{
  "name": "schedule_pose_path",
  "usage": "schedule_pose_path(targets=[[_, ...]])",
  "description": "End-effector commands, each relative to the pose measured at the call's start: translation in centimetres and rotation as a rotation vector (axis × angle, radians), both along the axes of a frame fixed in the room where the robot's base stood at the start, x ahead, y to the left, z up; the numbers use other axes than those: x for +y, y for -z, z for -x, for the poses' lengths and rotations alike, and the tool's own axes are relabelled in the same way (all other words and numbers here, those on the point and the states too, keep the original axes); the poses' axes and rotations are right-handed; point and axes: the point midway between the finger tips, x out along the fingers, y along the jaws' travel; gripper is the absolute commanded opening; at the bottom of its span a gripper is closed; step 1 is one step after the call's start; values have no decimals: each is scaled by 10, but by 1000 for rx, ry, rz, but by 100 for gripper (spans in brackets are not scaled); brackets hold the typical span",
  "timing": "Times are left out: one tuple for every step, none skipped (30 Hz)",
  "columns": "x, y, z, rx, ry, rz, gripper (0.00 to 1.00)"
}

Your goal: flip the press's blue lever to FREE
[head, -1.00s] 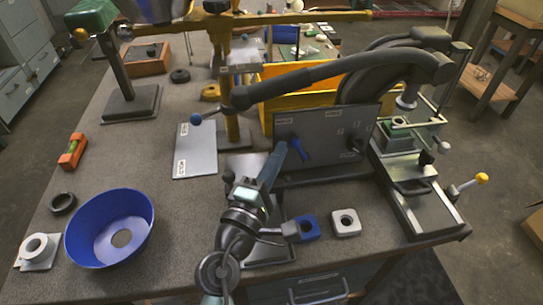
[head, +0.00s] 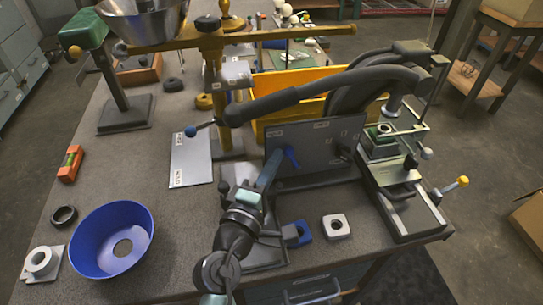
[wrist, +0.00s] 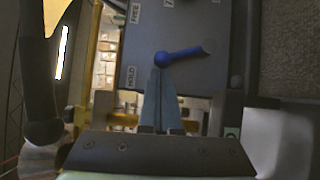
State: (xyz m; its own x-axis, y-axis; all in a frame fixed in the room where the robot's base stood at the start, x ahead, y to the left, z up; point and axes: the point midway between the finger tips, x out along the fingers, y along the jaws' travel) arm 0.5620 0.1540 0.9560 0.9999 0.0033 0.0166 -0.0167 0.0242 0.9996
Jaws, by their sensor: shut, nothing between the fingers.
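The blue lever (head: 291,158) is on the upright grey panel (head: 318,158) of the press. In the wrist view the lever (wrist: 185,53) has its round end between the FREE label (wrist: 135,12) and the HOLD label (wrist: 130,76), somewhat nearer HOLD. Its thin end points right in that view. My gripper (head: 272,166) is shut and empty, left of the lever in the head view. In the wrist view its blue-grey fingertips (wrist: 158,72) reach close to the round end, on the HOLD side. I cannot tell whether they touch it.
A yellow bin (head: 300,80) stands behind. A blue bowl (head: 90,245) and small square parts (head: 336,226) lie on the bench.

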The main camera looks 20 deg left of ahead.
Motion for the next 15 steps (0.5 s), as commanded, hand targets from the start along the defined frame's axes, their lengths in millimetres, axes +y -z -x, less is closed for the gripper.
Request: schedule_pose_path(targets=[[-4,-9,-2,17,5,-22,0],[-5,-11,-2,28,6,-37,0],[-6,-14,-3,43,6,-61,0],[-8,-16,-4,56,6,-81,0],[-9,-18,-5,70,7,-101,0],[-12,-21,-6,90,7,-129,0],[-13,-22,-7,105,7,-152,0],[-15,-24,-8,120,6,-175,0],[-17,-26,-10,140,7,-205,0],[-19,-27,-11,157,7,-227,0],[-20,-28,-12,172,8,-249,0],[-22,-29,-14,191,8,-280,0],[-24,-30,-15,206,8,-300,0],[-26,-31,-16,220,7,-323,0],[-28,-32,-17,240,7,-352,0]])
